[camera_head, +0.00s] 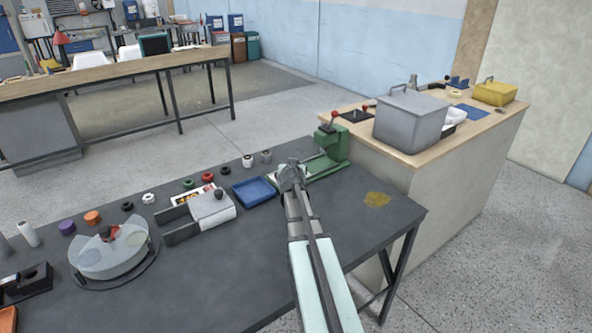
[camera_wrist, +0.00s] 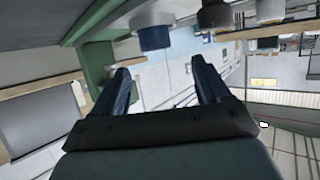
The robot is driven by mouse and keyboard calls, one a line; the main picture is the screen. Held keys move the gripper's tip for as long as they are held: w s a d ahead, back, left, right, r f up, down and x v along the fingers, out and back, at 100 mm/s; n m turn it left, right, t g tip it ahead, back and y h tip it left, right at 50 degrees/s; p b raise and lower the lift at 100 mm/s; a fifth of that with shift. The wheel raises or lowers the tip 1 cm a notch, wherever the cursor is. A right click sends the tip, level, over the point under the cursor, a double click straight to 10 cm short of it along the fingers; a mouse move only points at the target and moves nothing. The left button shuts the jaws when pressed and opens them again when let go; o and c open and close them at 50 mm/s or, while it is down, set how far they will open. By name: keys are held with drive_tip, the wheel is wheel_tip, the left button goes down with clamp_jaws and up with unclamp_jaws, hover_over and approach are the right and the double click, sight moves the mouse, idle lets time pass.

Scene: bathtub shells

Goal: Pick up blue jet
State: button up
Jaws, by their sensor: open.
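A short cylinder with a pale grey body and a blue band (camera_wrist: 153,38) shows upside down at the top middle of the wrist view. It looks like the blue jet, apart from my gripper and beyond its fingertips. I cannot pick out a clearly blue jet in the head view. My gripper (camera_head: 290,176) is over the far part of the dark table, next to the green press (camera_head: 328,160). In the wrist view my gripper (camera_wrist: 162,80) is open, with nothing between its two fingers.
A blue tray (camera_head: 255,192) lies left of my gripper. Small grey cylinders (camera_head: 247,161) and several coloured rings line the table's far edge. A grey-white block (camera_head: 211,207) and a round clear-topped dish (camera_head: 108,248) stand further left. The table's right front is mostly clear.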

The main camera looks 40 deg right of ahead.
drive_tip(key=shift+x, duration=3.9)
drive_tip(key=shift+s+d+f, duration=0.1)
drive_tip(key=shift+s+f, duration=0.05)
drive_tip(key=shift+s, duration=0.1)
